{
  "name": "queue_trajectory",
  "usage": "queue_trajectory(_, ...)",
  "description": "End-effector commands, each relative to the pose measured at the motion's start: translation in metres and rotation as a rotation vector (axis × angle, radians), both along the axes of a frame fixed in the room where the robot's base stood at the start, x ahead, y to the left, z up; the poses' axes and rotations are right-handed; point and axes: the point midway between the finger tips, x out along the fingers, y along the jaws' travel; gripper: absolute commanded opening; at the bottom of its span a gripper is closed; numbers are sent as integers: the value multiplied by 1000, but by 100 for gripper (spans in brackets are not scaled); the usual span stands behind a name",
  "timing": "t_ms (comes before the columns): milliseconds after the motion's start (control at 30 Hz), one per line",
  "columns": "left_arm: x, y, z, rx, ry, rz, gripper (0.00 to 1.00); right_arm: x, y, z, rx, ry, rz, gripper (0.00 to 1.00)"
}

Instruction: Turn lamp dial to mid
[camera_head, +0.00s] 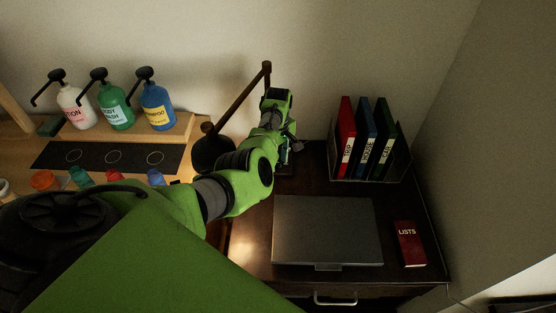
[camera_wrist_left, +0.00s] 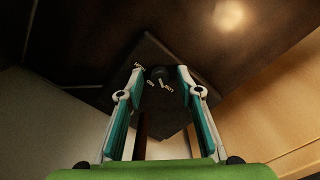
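The lamp's dark square base (camera_wrist_left: 165,112) shows in the left wrist view, with small white labels that are hard to read. A dark round dial (camera_wrist_left: 158,73) sits on it, near its upper corner. My left gripper (camera_wrist_left: 159,77) is open, its teal-padded fingertips on either side of the dial with a visible gap. I cannot tell the dial's setting. In the head view the lamp's brown arm (camera_head: 238,98) and dark shade (camera_head: 212,153) rise behind my left arm. There my left gripper (camera_head: 286,152) points down at the desk, and my arm hides the dial. My right gripper is not in view.
A closed laptop (camera_head: 328,230) and a red LISTS book (camera_head: 410,243) lie on the dark desk (camera_head: 250,248). Binders (camera_head: 366,140) stand in a holder at the back right. Several pump bottles (camera_head: 116,108) stand on a shelf at the left.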

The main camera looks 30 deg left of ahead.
Motion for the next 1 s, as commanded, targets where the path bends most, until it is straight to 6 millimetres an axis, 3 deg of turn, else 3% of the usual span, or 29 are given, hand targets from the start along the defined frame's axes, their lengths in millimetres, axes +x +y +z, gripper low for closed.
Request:
queue_trajectory(67,0,0,0,0,0,0,33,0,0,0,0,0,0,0)
queue_trajectory(200,0,0,0,0,0,0,0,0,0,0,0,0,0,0)
queue_trajectory(633,0,1,1,0,2,-46,0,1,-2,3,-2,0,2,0)
queue_trajectory(1000,-1,1,2,2,3,-309,0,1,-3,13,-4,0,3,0)
